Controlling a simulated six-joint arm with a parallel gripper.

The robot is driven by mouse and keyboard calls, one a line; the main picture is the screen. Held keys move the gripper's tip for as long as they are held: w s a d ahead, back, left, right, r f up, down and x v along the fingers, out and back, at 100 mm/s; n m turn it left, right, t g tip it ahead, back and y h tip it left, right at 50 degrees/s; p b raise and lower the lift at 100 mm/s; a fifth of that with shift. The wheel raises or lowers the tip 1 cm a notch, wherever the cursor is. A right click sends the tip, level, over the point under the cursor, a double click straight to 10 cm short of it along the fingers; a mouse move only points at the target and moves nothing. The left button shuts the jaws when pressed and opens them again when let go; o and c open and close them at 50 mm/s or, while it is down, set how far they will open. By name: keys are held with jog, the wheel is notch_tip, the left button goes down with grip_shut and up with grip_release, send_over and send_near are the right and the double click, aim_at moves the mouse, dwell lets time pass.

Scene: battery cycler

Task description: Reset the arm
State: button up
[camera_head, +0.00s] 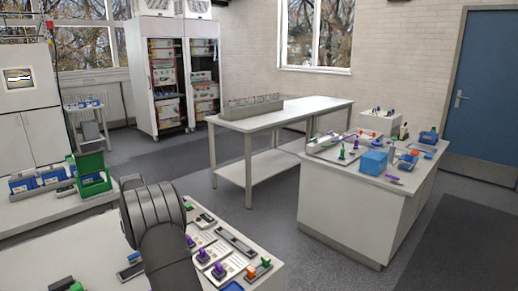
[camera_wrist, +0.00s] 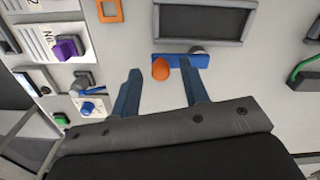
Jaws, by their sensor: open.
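My gripper (camera_wrist: 160,68) shows in the wrist view with its two blue-grey fingers spread apart and nothing held between them. Beyond the fingertips, a blue bar with an orange knob (camera_wrist: 160,70) lies on the light work surface; I cannot tell the exact gap to it. In the head view my dark arm rises over the near bench (camera_head: 90,245), and my gripper itself is hidden there.
In the wrist view, a dark tray (camera_wrist: 203,22) lies beyond the blue bar, and a purple part (camera_wrist: 68,47) sits at left. In the head view, a green crate (camera_head: 92,172) stands left of my arm. A long table (camera_head: 310,105) and a cluttered white counter (camera_head: 350,205) stand beyond, with clear floor between.

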jog(key=shift+f, duration=0.4)
jog(key=shift+r, duration=0.1)
